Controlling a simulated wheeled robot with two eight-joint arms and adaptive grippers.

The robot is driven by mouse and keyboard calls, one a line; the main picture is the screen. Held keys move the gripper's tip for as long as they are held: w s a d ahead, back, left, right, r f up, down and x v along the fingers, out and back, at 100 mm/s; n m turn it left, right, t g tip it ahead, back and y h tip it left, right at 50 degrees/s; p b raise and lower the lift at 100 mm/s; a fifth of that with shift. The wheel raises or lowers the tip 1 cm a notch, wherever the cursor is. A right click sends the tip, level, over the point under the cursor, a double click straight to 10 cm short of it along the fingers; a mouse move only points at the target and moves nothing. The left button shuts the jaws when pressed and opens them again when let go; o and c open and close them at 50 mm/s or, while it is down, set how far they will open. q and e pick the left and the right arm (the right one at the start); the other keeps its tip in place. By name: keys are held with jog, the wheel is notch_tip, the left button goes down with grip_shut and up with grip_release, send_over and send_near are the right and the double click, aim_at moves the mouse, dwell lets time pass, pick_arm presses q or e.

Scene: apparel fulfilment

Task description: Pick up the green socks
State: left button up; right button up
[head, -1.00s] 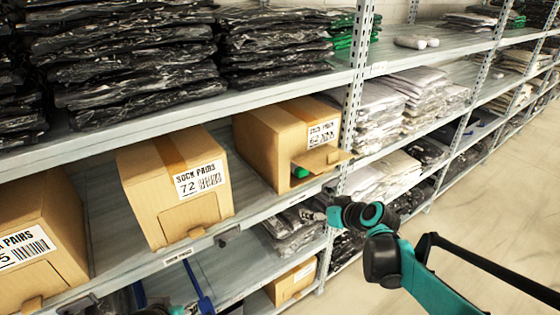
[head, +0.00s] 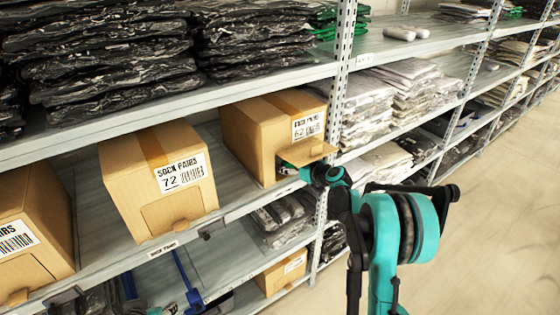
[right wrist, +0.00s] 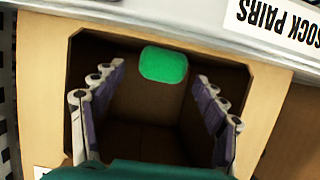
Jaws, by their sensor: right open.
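The green socks (right wrist: 163,64) show in the right wrist view as a rounded green bundle inside an open cardboard box (right wrist: 257,117), towards its far side. In the head view the gripper (head: 290,168) is at the box's front opening and mostly hides the socks. A small teal piece at the bottom edge may be my left gripper (head: 162,309).
A box labelled 72 (head: 150,205) and another sock box (head: 25,260) stand to the left. A shelf post (head: 337,100) rises close to the right of the box. Black bagged clothes (head: 110,60) fill the shelf above. The aisle floor (head: 490,220) at right is clear.

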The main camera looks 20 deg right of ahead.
jog(key=shift+w+a, duration=0.25)
jog(key=shift+w, duration=0.35)
jog(key=shift+w+a, duration=0.2)
jog(key=shift+w, duration=0.35)
jog(key=b+x, duration=0.1)
jog(key=x, duration=0.3)
jog(key=shift+f+b, duration=0.1)
jog(key=shift+b, duration=0.2)
jog(key=shift+w+a+f, duration=0.1)
jog(key=shift+w+a, duration=0.05)
jog(key=shift+w, duration=0.3)
jog(key=shift+s, duration=0.1)
jog(key=shift+c, duration=1.2)
jog(key=c, duration=1)
